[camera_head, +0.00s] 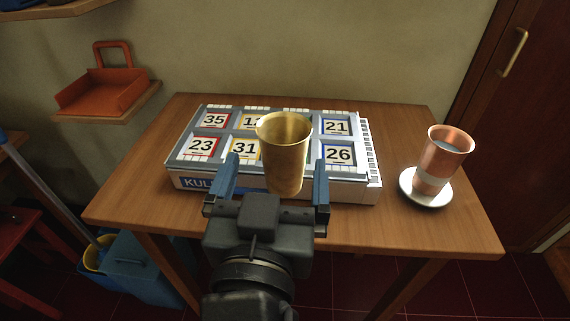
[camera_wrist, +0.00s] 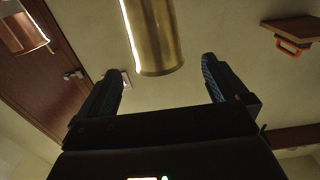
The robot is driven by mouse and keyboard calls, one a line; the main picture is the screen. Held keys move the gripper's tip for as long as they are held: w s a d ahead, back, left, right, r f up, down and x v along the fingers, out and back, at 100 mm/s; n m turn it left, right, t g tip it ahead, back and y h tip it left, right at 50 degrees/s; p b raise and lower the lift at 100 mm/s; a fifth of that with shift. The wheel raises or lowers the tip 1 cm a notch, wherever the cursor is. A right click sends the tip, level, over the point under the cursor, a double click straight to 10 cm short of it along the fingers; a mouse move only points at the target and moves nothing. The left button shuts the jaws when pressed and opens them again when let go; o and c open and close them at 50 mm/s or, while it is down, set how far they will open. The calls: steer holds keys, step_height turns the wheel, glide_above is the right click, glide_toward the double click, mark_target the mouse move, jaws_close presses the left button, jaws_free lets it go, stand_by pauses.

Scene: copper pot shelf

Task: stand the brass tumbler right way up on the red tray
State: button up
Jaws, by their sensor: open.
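The brass tumbler (camera_head: 285,165) is upright with its open mouth up, at the front of the numbered box on the table. Its foot overlaps the box's front edge, so I cannot tell exactly what it rests on. My gripper (camera_head: 277,160) is open, its blue fingers on either side of the tumbler in the picture, with gaps both sides. In the wrist view, the tumbler (camera_wrist: 152,38) shows ahead of the open gripper (camera_wrist: 160,66); its far part is cut off. The red tray (camera_head: 100,92), with an upright handle, is on a small wall shelf at left; it also shows in the wrist view (camera_wrist: 290,46).
The numbered box (camera_head: 366,150) fills the table's middle. A copper cup (camera_head: 440,160) stands on a white saucer (camera_head: 408,187) at right. The wooden shelf (camera_head: 125,112) lies left of the table (camera_head: 130,190). A blue bin (camera_head: 140,265) is below. The tray looks empty.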

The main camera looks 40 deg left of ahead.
mark_target(287, 119)
steer(key=p+x, duration=0.1)
steer(key=x, duration=0.6)
steer(key=shift+w+r, duration=0.15)
steer(key=shift+w, duration=0.25)
steer(key=c, duration=1.1)
steer(key=shift+r, duration=0.1)
